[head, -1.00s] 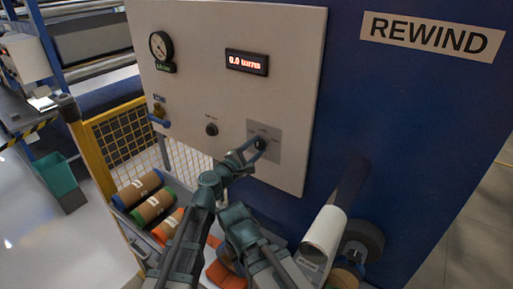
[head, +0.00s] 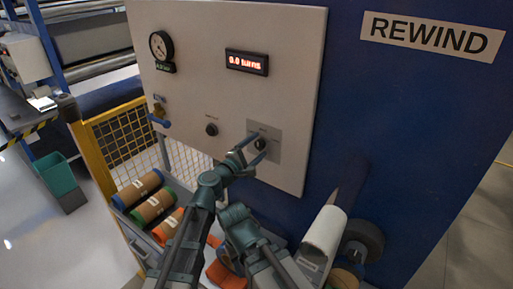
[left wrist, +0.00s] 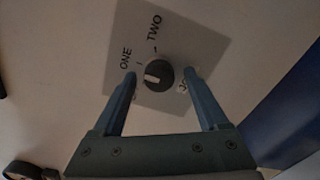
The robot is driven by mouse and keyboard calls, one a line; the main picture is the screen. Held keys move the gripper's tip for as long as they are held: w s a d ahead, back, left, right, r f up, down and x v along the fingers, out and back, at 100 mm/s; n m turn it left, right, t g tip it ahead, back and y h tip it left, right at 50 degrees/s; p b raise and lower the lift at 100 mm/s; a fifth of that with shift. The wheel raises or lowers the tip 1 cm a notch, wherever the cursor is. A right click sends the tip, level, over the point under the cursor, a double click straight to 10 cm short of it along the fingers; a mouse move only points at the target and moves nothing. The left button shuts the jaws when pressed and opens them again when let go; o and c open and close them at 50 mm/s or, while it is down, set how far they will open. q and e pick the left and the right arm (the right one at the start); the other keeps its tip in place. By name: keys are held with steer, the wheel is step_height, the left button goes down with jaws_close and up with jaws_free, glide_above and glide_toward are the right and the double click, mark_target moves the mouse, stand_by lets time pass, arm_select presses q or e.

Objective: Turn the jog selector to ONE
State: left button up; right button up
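The jog selector (left wrist: 157,75) is a round dark knob with a white pointer bar on a grey plate (left wrist: 185,45). The plate reads ONE and TWO; a third label by the right finger is partly hidden. The white bar lies toward the left side of the knob; I cannot tell which label it marks. My left gripper (left wrist: 161,80) is open, one finger on each side of the knob, with visible gaps. In the head view the selector (head: 260,144) sits low on the pale panel, with my left gripper (head: 252,150) at it.
The panel (head: 285,60) also carries a gauge (head: 161,46), a red-lit turns display (head: 247,62), another dark knob (head: 211,129) and a blue-handled valve (head: 158,114). Several film rolls (head: 154,206) lie below left, beside a yellow mesh fence (head: 120,135). A white roll (head: 323,232) projects lower right.

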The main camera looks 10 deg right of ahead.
arm_select(q)
steer(key=v, duration=1.2)
stand_by(0.4)
